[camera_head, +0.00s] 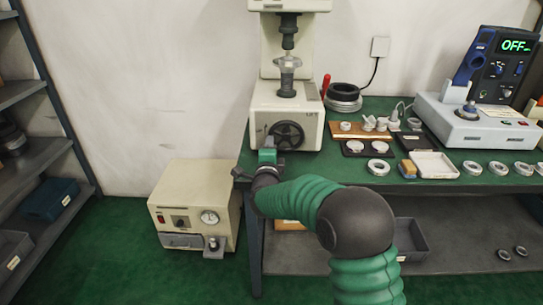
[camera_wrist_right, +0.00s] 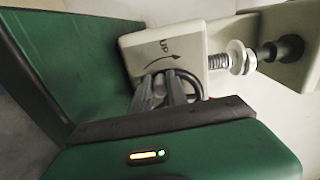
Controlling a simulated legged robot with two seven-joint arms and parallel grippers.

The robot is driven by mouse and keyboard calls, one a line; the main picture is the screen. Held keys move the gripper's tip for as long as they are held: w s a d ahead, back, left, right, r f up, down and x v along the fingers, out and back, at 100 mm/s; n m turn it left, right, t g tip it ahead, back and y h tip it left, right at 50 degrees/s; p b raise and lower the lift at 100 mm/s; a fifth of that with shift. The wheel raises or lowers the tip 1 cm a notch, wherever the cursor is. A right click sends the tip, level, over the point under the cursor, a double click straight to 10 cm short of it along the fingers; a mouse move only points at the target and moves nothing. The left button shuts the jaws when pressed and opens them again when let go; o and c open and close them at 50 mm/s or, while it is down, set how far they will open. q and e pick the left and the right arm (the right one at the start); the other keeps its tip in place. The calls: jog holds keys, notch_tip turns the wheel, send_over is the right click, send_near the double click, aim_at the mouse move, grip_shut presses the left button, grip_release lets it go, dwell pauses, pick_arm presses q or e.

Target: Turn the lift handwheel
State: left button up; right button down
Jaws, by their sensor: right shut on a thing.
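The lift handwheel (camera_head: 288,134) is a dark spoked wheel on the front of the cream press-like machine (camera_head: 262,122). My right gripper (camera_head: 267,146) is at the lower left of the wheel. In the right wrist view, its two grey fingers (camera_wrist_right: 167,92) are shut on the dark rim of the handwheel (camera_wrist_right: 192,82). The fingers hide part of the wheel. My left gripper is not in view.
The green bench (camera_head: 335,175) carries several bearing rings (camera_head: 378,167), a white tray (camera_head: 434,165) and a device with a display reading OFF (camera_head: 475,125). A cream box with a gauge (camera_head: 195,205) stands on the floor at left. Shelves (camera_head: 45,145) line the left side.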

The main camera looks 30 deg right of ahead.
jog(key=shift+w+a+r+m+b, duration=0.1)
jog(key=shift+r+m+b, duration=0.25)
jog(key=shift+m+b, duration=0.25)
jog(key=shift+r+m, duration=0.25)
jog(key=shift+m, duration=0.15)
jog(key=c, duration=1.3)
grip_release()
jog(key=p+v, duration=0.2)
jog(key=v, duration=1.4)
jog(key=shift+s+f, duration=0.1)
jog(key=shift+s, duration=0.25)
